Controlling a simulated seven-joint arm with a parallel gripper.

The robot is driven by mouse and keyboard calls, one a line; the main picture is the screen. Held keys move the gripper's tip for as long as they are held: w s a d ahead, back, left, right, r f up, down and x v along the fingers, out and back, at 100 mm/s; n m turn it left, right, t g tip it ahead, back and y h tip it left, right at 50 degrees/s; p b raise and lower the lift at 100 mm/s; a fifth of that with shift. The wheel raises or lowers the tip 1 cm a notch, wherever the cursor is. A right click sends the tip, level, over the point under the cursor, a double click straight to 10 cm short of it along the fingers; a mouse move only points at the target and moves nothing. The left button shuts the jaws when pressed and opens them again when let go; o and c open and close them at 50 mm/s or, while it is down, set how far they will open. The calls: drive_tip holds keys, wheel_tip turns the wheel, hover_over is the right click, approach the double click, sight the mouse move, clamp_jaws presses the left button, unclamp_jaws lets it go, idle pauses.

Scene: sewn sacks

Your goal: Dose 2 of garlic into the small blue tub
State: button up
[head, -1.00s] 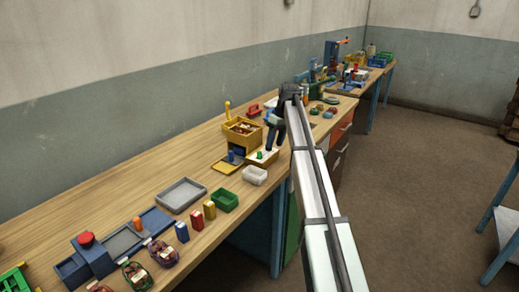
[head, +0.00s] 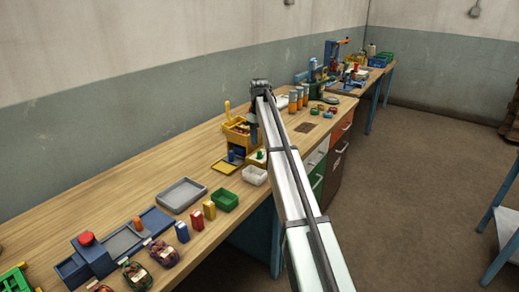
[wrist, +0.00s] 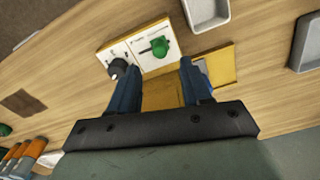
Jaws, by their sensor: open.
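A yellow dispenser (head: 236,136) stands on the bench in the head view, its open top partly hidden by my arm. I cannot tell whether its contents are garlic. A small blue object (head: 236,155), which looks like the tub, stands at its foot by a yellow plate (head: 224,167). A white panel with a green knob (head: 260,155) is beside it. In the wrist view my gripper (wrist: 156,68) is open and empty above the yellow dispenser. The green knob (wrist: 160,46) shows just beyond the fingertips. A bluish patch there is mostly hidden behind the right finger.
A white tray (head: 255,176), a green tray (head: 225,201) and a grey tray (head: 181,194) lie nearby. Small red, yellow and blue boxes stand in front of the grey tray. Orange-topped jars (head: 298,100) stand beyond my arm.

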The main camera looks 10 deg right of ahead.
sight(260, 151)
drive_tip(key=shift+f, duration=2.75)
drive_tip(key=shift+c, duration=0.3)
clamp_jaws()
